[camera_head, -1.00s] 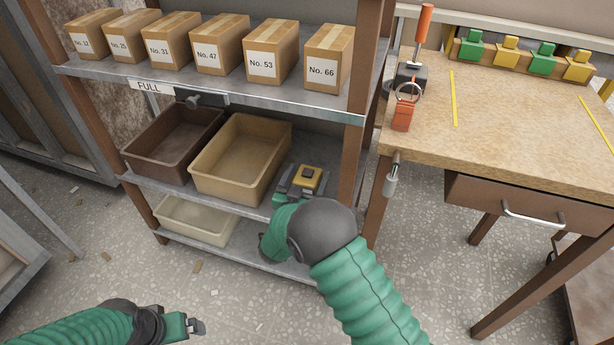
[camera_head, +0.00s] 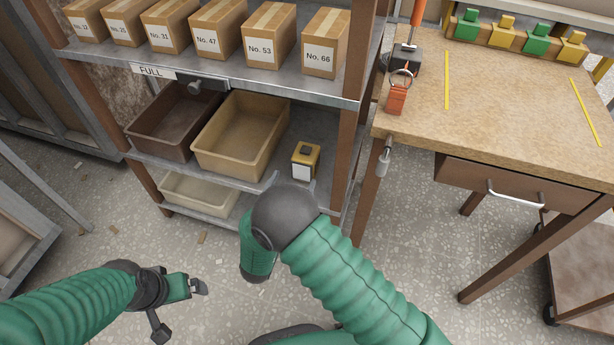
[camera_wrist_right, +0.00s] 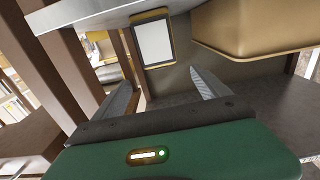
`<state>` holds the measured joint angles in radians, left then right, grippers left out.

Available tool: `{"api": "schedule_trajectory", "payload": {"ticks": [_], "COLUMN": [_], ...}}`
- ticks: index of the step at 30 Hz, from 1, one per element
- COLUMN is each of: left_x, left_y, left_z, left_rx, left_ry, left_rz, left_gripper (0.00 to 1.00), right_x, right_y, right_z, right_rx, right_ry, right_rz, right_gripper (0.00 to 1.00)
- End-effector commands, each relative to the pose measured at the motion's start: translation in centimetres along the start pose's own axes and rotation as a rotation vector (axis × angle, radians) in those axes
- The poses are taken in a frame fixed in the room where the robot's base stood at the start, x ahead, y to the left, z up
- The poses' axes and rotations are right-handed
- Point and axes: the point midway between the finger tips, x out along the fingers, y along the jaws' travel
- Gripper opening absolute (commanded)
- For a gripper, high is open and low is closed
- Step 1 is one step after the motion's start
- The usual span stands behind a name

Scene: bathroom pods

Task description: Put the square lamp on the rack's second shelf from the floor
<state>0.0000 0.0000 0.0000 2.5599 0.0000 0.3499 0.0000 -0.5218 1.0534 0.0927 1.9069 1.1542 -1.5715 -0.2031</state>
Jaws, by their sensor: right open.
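The square lamp (camera_head: 305,160) is a small yellow block with a dark top and a white front panel. It stands upright on the rack's middle shelf (camera_head: 268,170), the second from the floor, right of the tan bin. In the right wrist view the lamp's white panel (camera_wrist_right: 154,43) shows beyond the fingers. My right gripper (camera_head: 293,183) is open and empty just in front of the lamp, apart from it; my forearm partly hides it. My left gripper (camera_head: 192,287) is low at the left, away from the rack; its jaws are unclear.
A tan bin (camera_head: 240,172) and a brown bin (camera_head: 175,150) share the lamp's shelf. A cream bin (camera_head: 200,207) is on the bottom shelf. Numbered boxes (camera_head: 270,55) stand on the shelf above. A rack post (camera_head: 345,140) and the workbench (camera_head: 500,120) are to the right.

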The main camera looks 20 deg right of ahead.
Motion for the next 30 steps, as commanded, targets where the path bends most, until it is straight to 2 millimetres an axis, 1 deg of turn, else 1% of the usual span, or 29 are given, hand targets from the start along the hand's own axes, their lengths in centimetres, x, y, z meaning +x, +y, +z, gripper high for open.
{"api": "schedule_trajectory", "payload": {"ticks": [2,5,8,9,11,13,14,15,17,18,21,22,24,26,30], "left_x": [0.0,0.0,0.0,0.0,0.0,0.0,0.1,0.1,0.1,0.1,0.1,0.1,0.1,0.1,0.1], "left_y": [0.0,0.0,0.0,0.0,0.0,0.0,0.0,0.0,0.0,0.0,0.0,0.0,0.0,0.0,0.0], "left_z": [0.0,0.0,0.0,0.0,0.0,0.0,0.0,0.0,0.0,0.0,0.0,0.0,0.0,0.0,0.0], "left_rx": [0.000,0.000,0.000,0.000,0.000,0.000,0.000,0.000,0.000,0.000,0.000,0.000,0.000,0.000,0.000], "left_ry": [0.000,0.000,0.000,0.000,0.000,0.000,0.000,0.000,0.000,0.000,0.000,0.000,0.000,0.000,0.000], "left_rz": [0.000,0.000,0.000,0.000,0.000,0.000,0.000,0.000,0.000,0.000,0.000,0.000,0.000,0.000,0.000], "left_gripper": [0.94,0.94,0.94,0.94,0.94,0.94,0.94,0.94,0.94,0.94,0.94,0.94,0.94,0.94,0.94], "right_x": [0.0,1.2,2.8,2.9,2.2,0.1,-1.2,-3.2,-6.3,-8.3,-12.0,-12.8,-13.7,-14.0,-14.0], "right_y": [0.0,-0.6,-1.8,-2.0,-1.6,0.3,1.7,4.0,8.0,10.8,16.3,17.3,18.8,19.2,19.2], "right_z": [0.0,-0.3,-0.9,-1.2,-1.5,-1.6,-1.6,-1.5,-1.2,-1.0,-0.9,-0.8,-0.8,-0.8,-0.8], "right_rx": [0.002,0.031,0.072,0.077,0.063,0.013,-0.020,-0.074,-0.161,-0.219,-0.331,-0.353,-0.385,-0.395,-0.396], "right_ry": [-0.004,-0.074,-0.250,-0.338,-0.480,-0.659,-0.739,-0.843,-0.987,-1.071,-1.220,-1.248,-1.287,-1.300,-1.300], "right_rz": [-0.003,-0.052,-0.182,-0.247,-0.343,-0.442,-0.475,-0.510,-0.536,-0.539,-0.520,-0.514,-0.503,-0.500,-0.502], "right_gripper": [0.85,0.85,0.85,0.85,0.85,0.85,0.85,0.85,0.85,0.85,0.85,0.85,0.85,0.85,0.85]}}
